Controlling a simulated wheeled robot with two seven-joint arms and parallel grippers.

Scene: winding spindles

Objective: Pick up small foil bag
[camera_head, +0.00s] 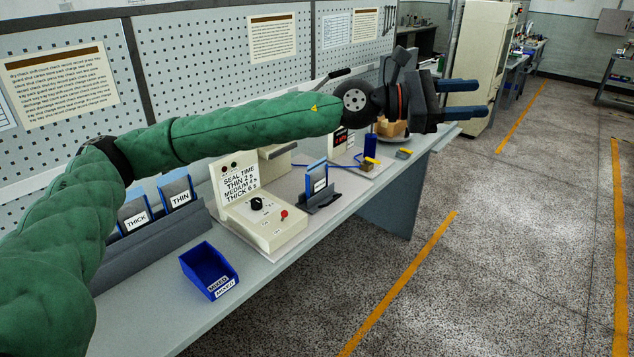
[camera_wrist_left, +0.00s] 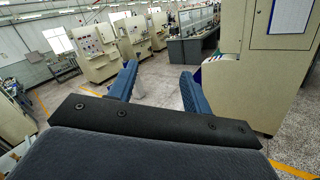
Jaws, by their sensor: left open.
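I cannot make out a small foil bag for certain in either view. Grey, blue-edged flat pieces stand upright in a dark rack, one above a THICK label (camera_head: 137,221) and one above a THIN label (camera_head: 180,199). My left gripper (camera_head: 480,98) is open and empty, held out past the bench's far end, well away from these pieces. Its two blue fingers are spread apart in the left wrist view (camera_wrist_left: 157,78), with only distant room between them. My right gripper is not in view.
A blue bin (camera_head: 208,269) sits at the bench's front edge. The sealing machine (camera_head: 262,215) with a SEAL TIME panel stands behind it. A brown box (camera_head: 391,127) is partly hidden below my gripper. Pegboard backs the bench. The floor to the right is clear.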

